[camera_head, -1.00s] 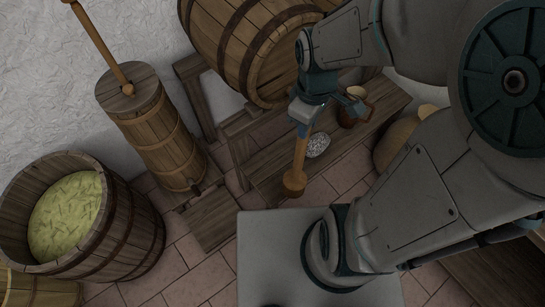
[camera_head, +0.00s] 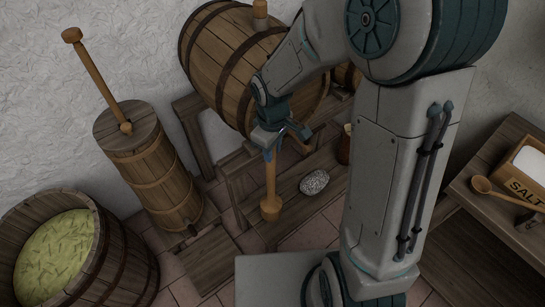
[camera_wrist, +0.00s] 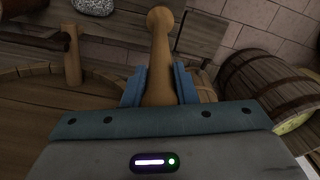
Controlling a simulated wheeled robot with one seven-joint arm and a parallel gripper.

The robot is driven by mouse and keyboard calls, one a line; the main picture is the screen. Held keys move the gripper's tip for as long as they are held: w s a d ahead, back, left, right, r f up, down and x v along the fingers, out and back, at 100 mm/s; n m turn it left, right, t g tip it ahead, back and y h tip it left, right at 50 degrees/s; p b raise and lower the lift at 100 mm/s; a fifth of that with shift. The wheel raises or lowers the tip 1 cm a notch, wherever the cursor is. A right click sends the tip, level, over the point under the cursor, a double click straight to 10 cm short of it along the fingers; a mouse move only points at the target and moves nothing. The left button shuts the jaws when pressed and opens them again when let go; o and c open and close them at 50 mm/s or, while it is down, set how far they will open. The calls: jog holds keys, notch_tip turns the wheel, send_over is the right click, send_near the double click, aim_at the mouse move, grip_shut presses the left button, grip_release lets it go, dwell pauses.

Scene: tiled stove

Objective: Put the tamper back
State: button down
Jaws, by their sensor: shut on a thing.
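The tamper (camera_head: 271,200) is a light wooden stick with a rounded, thicker lower end. It hangs upright in the head view, in front of the low wooden bench (camera_head: 325,165). My gripper (camera_head: 270,153) is shut on its upper part. In the wrist view, the blue fingers of my gripper (camera_wrist: 160,86) stand on either side of the tamper (camera_wrist: 160,50), whose round knob points away from the camera. The end behind the fingers is hidden there. I cannot tell whether the tamper touches the bench.
A wooden tub of shredded cabbage (camera_head: 60,250) stands at the left, beside a tall churn (camera_head: 155,170). A big barrel (camera_head: 235,60) lies behind my gripper. A grey stone (camera_head: 314,182) and a mug (camera_head: 345,145) are on the bench. A salt box (camera_head: 525,175) is at right.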

jog(key=shift+f+b, duration=0.35)
jog(key=shift+f, duration=1.45)
jog(key=shift+f, duration=0.2)
jog(key=c, duration=1.2)
grip_release()
jog(key=shift+o, duration=0.2)
notch_tip(320, 180, up, 12)
jog(key=shift+r+p, duration=0.2)
jog(key=shift+p, duration=0.9)
jog(key=s+d+r+m+t, duration=0.2)
jog(key=s+d+r+m, duration=0.4)
jog(key=s+d+m, duration=0.4)
jog(key=shift+s+d+r, duration=0.25)
jog(key=shift+s+d, duration=0.4)
jog(key=shift+s, duration=0.4)
